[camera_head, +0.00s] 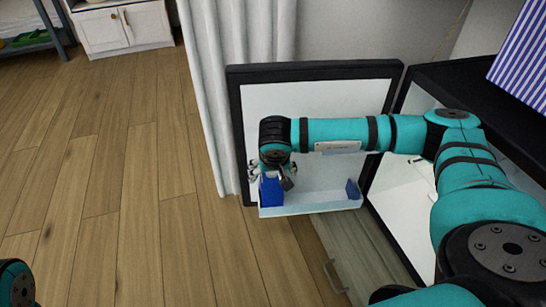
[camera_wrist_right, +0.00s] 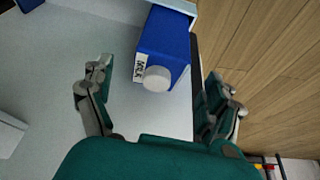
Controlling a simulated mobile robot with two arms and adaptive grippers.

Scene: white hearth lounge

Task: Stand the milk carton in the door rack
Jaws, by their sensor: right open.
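The blue milk carton (camera_head: 271,191) stands at the left end of the pale door rack (camera_head: 312,206), low on the open fridge door. In the right wrist view the carton (camera_wrist_right: 165,38) shows a white round cap and a white label, its top towards the camera, and looks upright. My right gripper (camera_head: 271,176) is just above it. In the wrist view its fingers (camera_wrist_right: 161,80) are spread wide on either side, with a gap to the carton. The carton's base is hidden. My left gripper is out of view; only a bit of that arm shows at lower left.
Another small blue thing (camera_head: 352,188) is at the rack's right end. The dark-framed fridge door (camera_head: 246,130) stands open beside a white curtain (camera_head: 240,60). A blue-striped box (camera_head: 522,60) is on the black fridge top (camera_head: 450,78). The wooden floor at left is clear.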

